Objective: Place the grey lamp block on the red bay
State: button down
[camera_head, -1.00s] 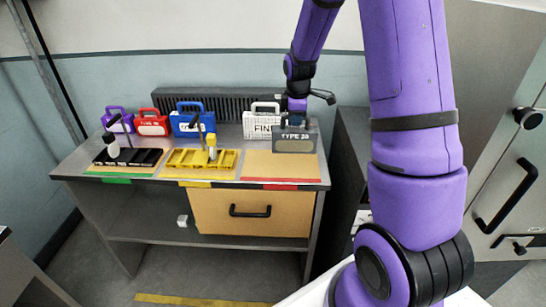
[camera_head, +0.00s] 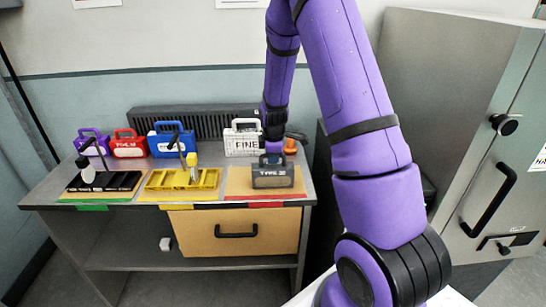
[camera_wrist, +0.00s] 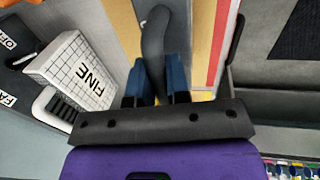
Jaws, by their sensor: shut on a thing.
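The grey lamp block (camera_head: 272,178), labelled TYPE 2B, is upright within the outline of the red bay, right of its middle. The red bay (camera_head: 238,186) is a tan board with a red strip along its front edge; it also shows in the wrist view (camera_wrist: 187,30). My gripper (camera_head: 272,158) is above the block, shut on its handle. In the wrist view, the blue fingers of my gripper (camera_wrist: 159,85) close around the dark curved handle (camera_wrist: 154,40). I cannot tell whether the block's underside touches the bay.
A white FINE block (camera_head: 242,139) stands behind the bay, with an orange knob (camera_head: 290,147) to its right. A yellow tray (camera_head: 182,181) and black tray (camera_head: 104,182) lie left. Blue (camera_head: 166,144), red (camera_head: 128,147) and purple (camera_head: 92,143) cases line the back.

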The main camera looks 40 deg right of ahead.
jog(key=shift+f, duration=0.15)
jog(key=c, duration=1.1)
grip_release()
jog(key=s+a+r+m+t, duration=0.1)
jog(key=s+a+r, duration=0.2)
jog(key=r, duration=0.7)
jog(key=s+a+r+m, duration=0.1)
jog(key=s+a+r, duration=0.2)
jog(key=r, duration=0.7)
jog(key=s+a+r+m, duration=0.3)
jog(key=s+r, duration=0.1)
jog(key=s, duration=0.4)
jog(key=s+a+r+m+t, duration=0.1)
jog(key=s+a+r+m, duration=0.2)
jog(key=s, duration=0.5)
jog(key=s+a+r+m+t+y, duration=0.1)
jog(key=s+a+r+m, duration=0.2)
jog(key=s+a+r, duration=0.2)
jog(key=s, duration=0.3)
jog(key=shift+s+a+r, duration=0.2)
jog(key=shift+s+r, duration=0.2)
